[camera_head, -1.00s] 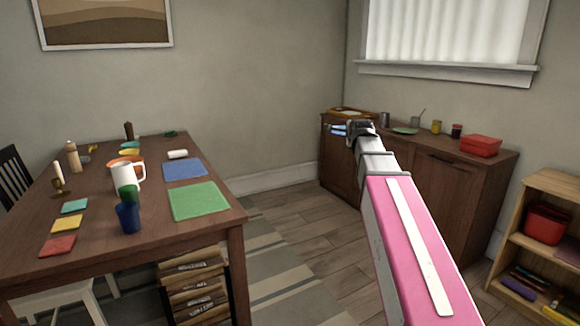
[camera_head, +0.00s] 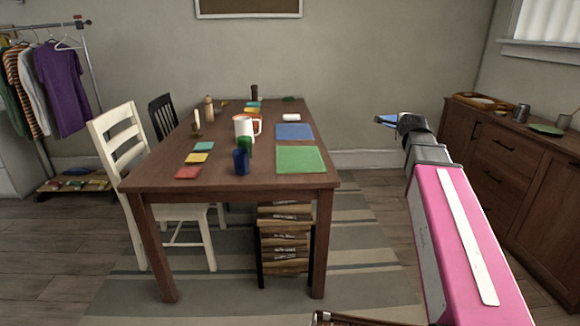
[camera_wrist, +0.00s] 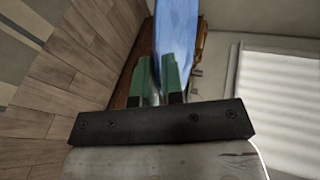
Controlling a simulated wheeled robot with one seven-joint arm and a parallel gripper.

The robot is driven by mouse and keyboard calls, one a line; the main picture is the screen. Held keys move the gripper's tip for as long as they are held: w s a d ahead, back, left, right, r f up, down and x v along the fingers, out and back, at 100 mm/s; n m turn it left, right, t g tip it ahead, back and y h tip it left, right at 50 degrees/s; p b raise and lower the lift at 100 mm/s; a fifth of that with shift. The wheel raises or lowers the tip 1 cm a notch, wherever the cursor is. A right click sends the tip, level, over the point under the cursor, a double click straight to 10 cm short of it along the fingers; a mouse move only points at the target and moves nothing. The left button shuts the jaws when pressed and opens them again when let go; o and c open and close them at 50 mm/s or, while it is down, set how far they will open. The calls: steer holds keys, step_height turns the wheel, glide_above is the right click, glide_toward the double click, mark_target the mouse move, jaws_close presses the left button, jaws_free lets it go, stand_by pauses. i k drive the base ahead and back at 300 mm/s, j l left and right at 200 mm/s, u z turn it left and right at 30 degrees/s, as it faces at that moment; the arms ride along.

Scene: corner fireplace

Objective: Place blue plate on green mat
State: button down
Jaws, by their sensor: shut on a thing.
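The blue plate (camera_wrist: 176,38) is held edge-on between the two green fingers of my gripper (camera_wrist: 161,78) in the wrist view. In the head view a small part of the blue plate (camera_head: 385,120) shows at the end of my arm, beside my gripper (camera_head: 398,121). My gripper is shut on the plate, in the air to the right of the table. The green mat (camera_head: 301,160) lies flat at the table's near right corner, left of my gripper. Its visible surface is bare.
On the table (camera_head: 230,182), a blue mat (camera_head: 294,131) lies behind the green mat. A blue cup (camera_head: 241,161), a green cup (camera_head: 245,146) and a white pitcher (camera_head: 242,126) stand left of it. A wooden sideboard (camera_head: 490,150) stands right. Floor between is clear.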

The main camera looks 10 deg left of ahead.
mark_target(299, 162)
steer(key=i+l+u, duration=0.1)
steer(key=u, duration=0.3)
steer(key=l+u, duration=0.3)
steer(key=u, duration=0.15)
steer(key=i+l+u, duration=0.1)
steer(key=l+u, duration=0.45)
steer(key=u, duration=0.3)
steer(key=l+u, duration=0.1)
steer(key=l, duration=0.3)
steer(key=k+l+u, duration=0.1)
steer(key=l, duration=0.35)
steer(key=k+l+u, duration=0.1)
steer(key=l, duration=0.3)
steer(key=l+u, duration=0.1)
steer(key=l, duration=0.3)
steer(key=k+l+u, duration=0.1)
steer(key=l, duration=0.3)
steer(key=k+l+u, duration=0.1)
steer(key=l, duration=0.3)
steer(key=k+l, duration=0.25)
steer(key=l, duration=0.2)
